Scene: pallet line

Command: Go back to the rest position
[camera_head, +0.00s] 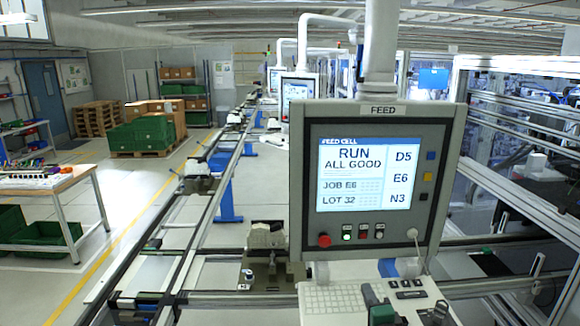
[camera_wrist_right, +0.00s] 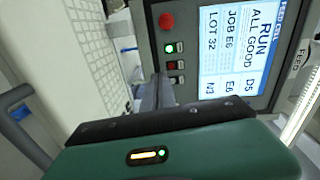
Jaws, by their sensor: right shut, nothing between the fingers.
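My right gripper (camera_head: 372,295) shows at the bottom of the head view as a green and dark shape in front of the panel's keyboard shelf. In the right wrist view its green housing and black edge fill the lower part, and its grey fingers (camera_wrist_right: 152,92) are shut with nothing between them. They point toward the panel's lower edge; whether they touch anything is not clear. The feed panel (camera_head: 375,190) reads "RUN ALL GOOD", JOB E6, LOT 32, with D5, E6 and N3 at the side. In the wrist view a green button (camera_wrist_right: 169,48) is lit. My left gripper is not in view.
A keyboard (camera_head: 335,302) sits on the shelf under the panel. A conveyor line (camera_head: 205,210) with fixtures (camera_head: 265,238) runs to the left. A metal frame (camera_head: 515,185) stands at right. A workbench (camera_head: 60,185) is at far left, with open floor between.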

